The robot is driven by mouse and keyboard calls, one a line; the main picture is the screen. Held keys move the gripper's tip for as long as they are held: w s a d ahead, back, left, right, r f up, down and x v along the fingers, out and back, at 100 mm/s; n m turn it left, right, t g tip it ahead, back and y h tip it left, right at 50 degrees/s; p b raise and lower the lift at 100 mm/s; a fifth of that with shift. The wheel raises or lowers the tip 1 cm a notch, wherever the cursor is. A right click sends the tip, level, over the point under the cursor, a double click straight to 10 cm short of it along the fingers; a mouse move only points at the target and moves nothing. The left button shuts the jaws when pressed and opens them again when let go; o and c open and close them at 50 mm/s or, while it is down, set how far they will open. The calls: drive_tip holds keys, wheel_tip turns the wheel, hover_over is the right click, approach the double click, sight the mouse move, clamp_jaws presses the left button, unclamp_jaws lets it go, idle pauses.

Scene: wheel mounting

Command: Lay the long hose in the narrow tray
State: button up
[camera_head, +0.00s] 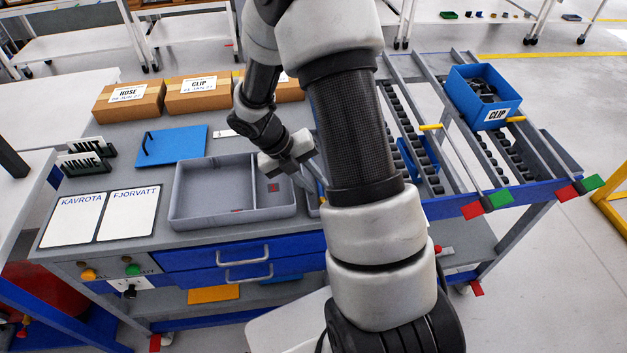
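My gripper (306,182) points down and right, just right of the grey tray (183,215), with its tips partly behind my arm. I cannot tell whether it is open or shut, or whether it holds anything. The grey tray has a wide left part and a narrower right compartment (272,204) with a small reddish mark. A sliver of another bin (313,206) shows right of it, mostly hidden by my arm; it may be the narrow tray. No long hose can be made out clearly. A thin black shape (147,145) lies on the blue mat (185,147).
Cardboard boxes labelled HOSE (130,100) and CLIP (199,95) stand along the back. Two white sheets (127,214) lie front left by the NUT and VALVE signs (84,160). A blue CLIP bin (484,96) sits on the rails at right. My arm blocks the middle.

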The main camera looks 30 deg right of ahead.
drive_tip(key=shift+o, duration=1.3)
drive_tip(key=shift+a, duration=0.15)
drive_tip(key=p+v, duration=0.2)
drive_tip(key=v, duration=1.5)
drive_tip(key=shift+r, duration=0.2)
